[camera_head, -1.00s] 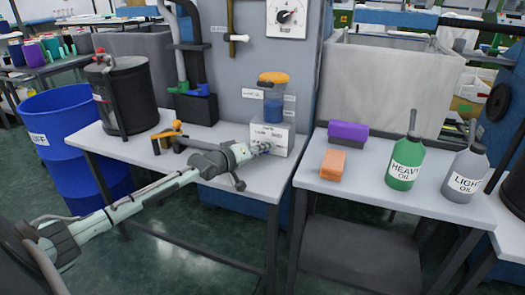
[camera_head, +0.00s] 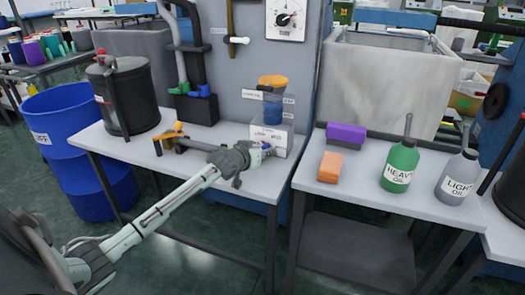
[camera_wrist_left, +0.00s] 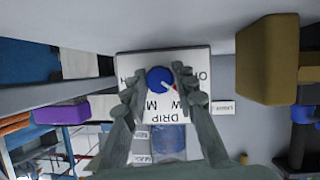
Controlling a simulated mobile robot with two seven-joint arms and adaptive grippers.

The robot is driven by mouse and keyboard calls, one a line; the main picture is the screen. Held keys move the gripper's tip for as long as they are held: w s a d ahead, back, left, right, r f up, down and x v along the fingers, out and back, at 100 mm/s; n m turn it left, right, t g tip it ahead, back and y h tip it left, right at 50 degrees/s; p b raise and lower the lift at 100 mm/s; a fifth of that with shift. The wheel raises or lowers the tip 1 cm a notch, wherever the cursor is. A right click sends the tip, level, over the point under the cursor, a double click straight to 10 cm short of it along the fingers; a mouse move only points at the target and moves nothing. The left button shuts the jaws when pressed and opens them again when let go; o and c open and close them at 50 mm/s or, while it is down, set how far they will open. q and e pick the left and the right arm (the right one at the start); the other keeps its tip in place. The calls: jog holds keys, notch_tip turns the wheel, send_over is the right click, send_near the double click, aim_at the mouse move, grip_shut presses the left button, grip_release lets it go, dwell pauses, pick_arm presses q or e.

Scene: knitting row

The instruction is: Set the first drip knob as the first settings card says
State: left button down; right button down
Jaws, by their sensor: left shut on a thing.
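The first drip knob (camera_wrist_left: 160,79) is a round blue knob with a red mark on the white drip box (camera_wrist_left: 190,61), whose lettering looks upside down in the left wrist view. The mark points toward the lower right of that picture. My left gripper (camera_wrist_left: 156,87) has its two fingers on either side of the knob and is shut on it. In the head view my left gripper (camera_head: 264,150) hides the knob at the front of the white box (camera_head: 284,137). I cannot make out a readable settings card. My right gripper is not in view.
An orange-topped blue reservoir (camera_head: 273,100) is above the box. On the right table are a purple block (camera_head: 346,135), an orange block (camera_head: 331,167), a green heavy oil bottle (camera_head: 401,163) and a grey light oil bottle (camera_head: 459,177).

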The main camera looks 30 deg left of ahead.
pick_arm(q)
jog(key=shift+m+y, duration=1.1)
jog(key=shift+m, duration=0.3)
jog(key=c, duration=1.5)
grip_release()
jog(key=shift+d, duration=0.1)
jog(key=v, duration=1.2)
jog(key=shift+w+r, duration=0.1)
jog(key=shift+r, duration=0.15)
